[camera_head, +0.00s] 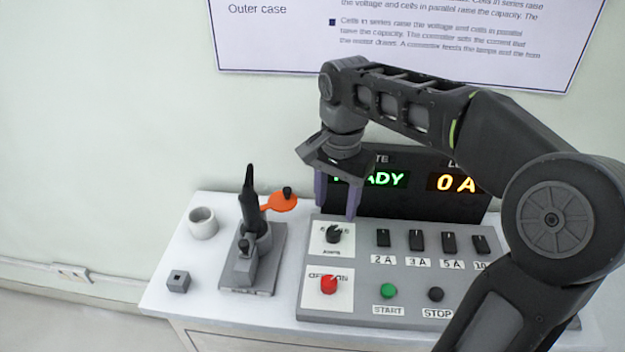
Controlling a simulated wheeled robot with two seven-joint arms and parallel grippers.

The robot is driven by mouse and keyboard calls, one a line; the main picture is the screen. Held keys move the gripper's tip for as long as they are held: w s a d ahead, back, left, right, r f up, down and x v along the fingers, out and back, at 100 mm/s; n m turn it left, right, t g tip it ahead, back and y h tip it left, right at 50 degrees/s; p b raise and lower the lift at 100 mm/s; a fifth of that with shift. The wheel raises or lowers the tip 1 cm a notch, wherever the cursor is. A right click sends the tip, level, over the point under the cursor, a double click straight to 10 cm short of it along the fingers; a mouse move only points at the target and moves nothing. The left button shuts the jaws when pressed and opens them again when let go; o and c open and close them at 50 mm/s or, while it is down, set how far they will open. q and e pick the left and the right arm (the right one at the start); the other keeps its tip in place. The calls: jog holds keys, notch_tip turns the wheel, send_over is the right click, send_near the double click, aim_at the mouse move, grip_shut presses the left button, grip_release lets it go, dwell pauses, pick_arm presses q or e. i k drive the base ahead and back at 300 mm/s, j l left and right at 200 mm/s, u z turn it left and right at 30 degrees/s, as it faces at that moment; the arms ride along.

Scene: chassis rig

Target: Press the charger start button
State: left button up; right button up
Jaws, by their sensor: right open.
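The charger's sloped grey panel (360,298) sits on a white cabinet. The green start button (388,291) is near the panel's front edge, above a START label. A dark stop button (436,294) is to its right. My right gripper (337,208) is open, with its fingers pointing down over the upper left of the panel, just above the black selector knob (334,234). It is behind and to the left of the start button, apart from it. Nothing shows between the fingers. My left gripper is not in view.
A red knob (328,283) and several black switches (416,240) share the panel. The display (455,183) reads 0 A and partly hidden green letters. A grey fixture (247,275) with an orange piece (281,203), a white cup (203,222) and a small grey block (178,281) stand left.

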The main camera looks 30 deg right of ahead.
aim_at(388, 290)
jog(key=k, duration=1)
